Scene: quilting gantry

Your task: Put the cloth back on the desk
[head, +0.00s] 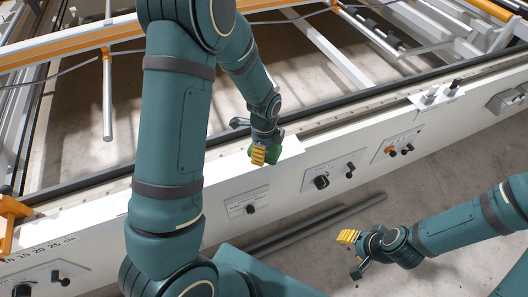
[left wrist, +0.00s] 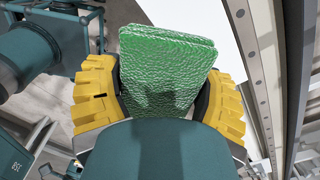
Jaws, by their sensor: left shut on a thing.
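My left gripper (head: 262,155) is over the front edge of the gantry, and its yellow fingers are shut on a green cloth (head: 291,148). In the left wrist view the cloth (left wrist: 168,68) is a thick, folded, textured pad between the yellow fingers. A flat white surface, perhaps the desk (head: 222,178), lies beside and below the gripper; it also shows behind the cloth in the left wrist view (left wrist: 205,18). I cannot tell whether the cloth touches it. My right gripper (head: 350,250) is low at the right, away from the cloth, and its opening is unclear.
A long white rail with control knobs (head: 321,182) runs along the front of the gantry. An orange beam (head: 60,55) and grey rods (head: 107,95) stand behind it. Dark bars (head: 310,226) lie on the floor below. My left arm hides part of the rail.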

